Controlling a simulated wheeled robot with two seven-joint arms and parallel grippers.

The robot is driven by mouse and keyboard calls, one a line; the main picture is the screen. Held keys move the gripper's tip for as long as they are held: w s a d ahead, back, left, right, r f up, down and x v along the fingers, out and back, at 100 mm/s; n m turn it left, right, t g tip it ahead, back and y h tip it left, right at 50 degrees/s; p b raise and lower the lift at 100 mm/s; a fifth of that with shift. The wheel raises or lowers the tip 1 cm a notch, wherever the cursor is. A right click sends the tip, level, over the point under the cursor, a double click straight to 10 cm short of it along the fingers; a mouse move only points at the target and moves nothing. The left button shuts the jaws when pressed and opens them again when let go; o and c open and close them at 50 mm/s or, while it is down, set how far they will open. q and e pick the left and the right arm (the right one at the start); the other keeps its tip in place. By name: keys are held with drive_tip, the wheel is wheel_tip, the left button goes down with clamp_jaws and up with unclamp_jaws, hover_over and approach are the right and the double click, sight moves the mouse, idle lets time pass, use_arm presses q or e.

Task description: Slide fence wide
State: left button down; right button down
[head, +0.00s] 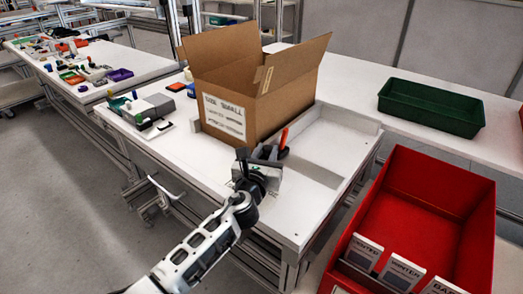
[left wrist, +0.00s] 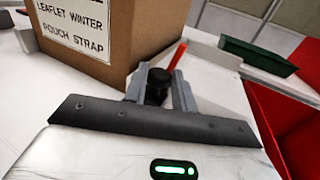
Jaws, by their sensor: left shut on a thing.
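My left gripper (head: 268,160) reaches in from the lower left to the front right of the open cardboard box. In the left wrist view its two grey fingers (left wrist: 160,92) are shut on a black knob (left wrist: 157,84). A red lever (left wrist: 177,57) stands tilted just behind the knob; it also shows in the head view (head: 284,138). The fence itself cannot be told apart clearly; low white walls (head: 350,117) edge the white bench top right of the box. The knob's base is hidden. My right gripper is not in view.
The labelled cardboard box (head: 222,112) stands left of the gripper, flaps open. A red bin (head: 425,185) with label cards is at the right. A green tray (head: 430,108) lies on the rear bench.

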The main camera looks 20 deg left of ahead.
use_arm(q)
drive_tip(key=s+d, duration=0.1)
drive_tip(key=d, duration=0.2)
drive_tip(key=s+d, duration=0.1)
drive_tip(key=d, duration=0.2)
drive_tip(key=s+d, duration=0.1)
drive_tip(key=d, duration=0.2)
drive_tip(key=shift+s, duration=0.15)
drive_tip(key=c, duration=1.1)
unclamp_jaws()
drive_tip(key=shift+c, duration=0.2)
